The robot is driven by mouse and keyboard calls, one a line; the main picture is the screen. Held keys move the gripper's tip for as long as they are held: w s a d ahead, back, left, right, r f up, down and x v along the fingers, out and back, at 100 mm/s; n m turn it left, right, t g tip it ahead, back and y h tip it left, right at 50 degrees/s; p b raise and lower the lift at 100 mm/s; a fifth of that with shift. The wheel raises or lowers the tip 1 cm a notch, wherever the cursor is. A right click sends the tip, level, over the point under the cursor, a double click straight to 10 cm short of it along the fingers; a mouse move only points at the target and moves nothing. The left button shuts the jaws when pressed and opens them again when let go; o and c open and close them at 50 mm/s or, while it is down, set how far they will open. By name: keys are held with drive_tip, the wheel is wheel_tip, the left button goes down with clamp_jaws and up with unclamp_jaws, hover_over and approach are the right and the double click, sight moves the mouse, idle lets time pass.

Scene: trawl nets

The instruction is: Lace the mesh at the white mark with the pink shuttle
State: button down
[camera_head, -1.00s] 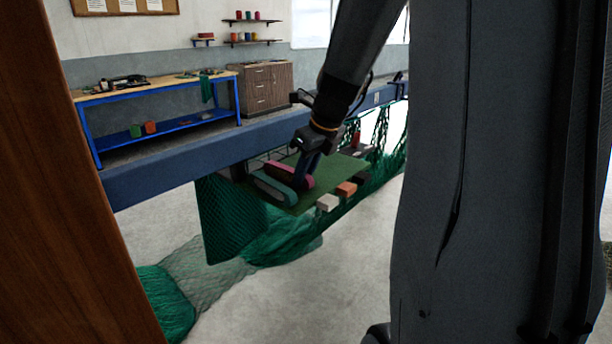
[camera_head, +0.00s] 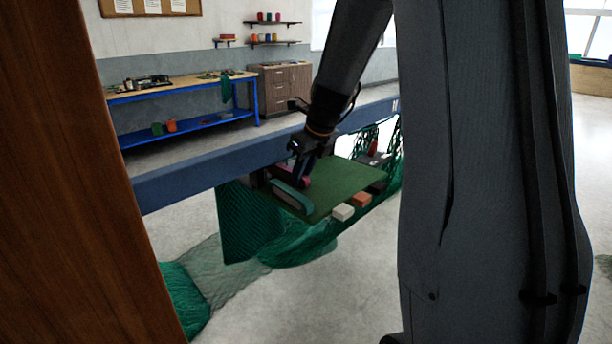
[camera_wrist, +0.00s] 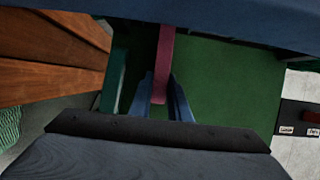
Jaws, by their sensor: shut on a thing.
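The pink shuttle (camera_wrist: 163,65) is between the two blue fingers of my gripper (camera_wrist: 165,100) in the wrist view, and the gripper is shut on it. In the head view my gripper (camera_head: 306,166) is over the green board, with part of the pink shuttle (camera_head: 297,181) showing behind the teal one. I cannot tell whether the pink shuttle touches the board. The dark green net (camera_head: 245,225) hangs below the blue beam and spreads onto the floor. I cannot make out a white mark on the mesh.
A teal shuttle (camera_head: 292,196) lies on the green board (camera_head: 345,180) beside the pink one. White (camera_head: 343,212) and orange (camera_head: 362,199) blocks sit along its edge. A wooden post (camera_head: 90,200) fills the left side. A blue-framed bench (camera_head: 180,88) stands farther back.

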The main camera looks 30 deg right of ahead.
drive_tip(key=shift+w+a, duration=0.1)
drive_tip(key=shift+w, duration=0.15)
drive_tip(key=c, duration=1.6)
unclamp_jaws()
drive_tip(key=b+v, duration=0.1)
drive_tip(key=v, duration=0.6)
drive_tip(key=shift+s+r, duration=0.1)
drive_tip(key=shift+r, duration=0.3)
